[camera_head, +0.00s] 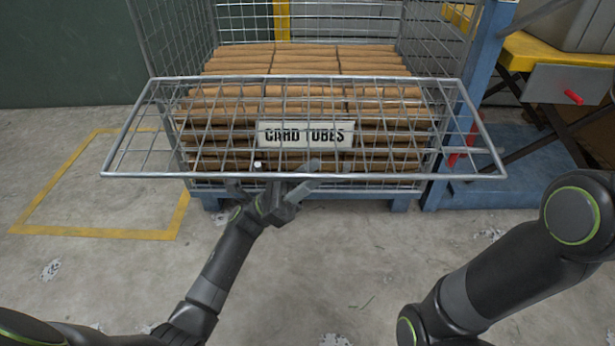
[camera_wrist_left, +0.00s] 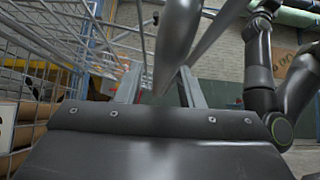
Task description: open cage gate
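The cage gate (camera_head: 222,177) is a grey wire-mesh panel in a tube frame at the front of the wire cage (camera_head: 172,35). It slants out from the cage toward me, its wider near bar closest. A white "CARD TUBES" sign (camera_head: 305,134) shows at the front. I cannot tell whether it hangs on the gate or behind it. My left gripper (camera_head: 290,190) is just below the gate's near bar, left of its middle. My right gripper is out of view.
Brown card tubes (camera_head: 300,60) fill the cage in stacked rows. Yellow floor lines (camera_head: 95,232) mark open concrete on the left.

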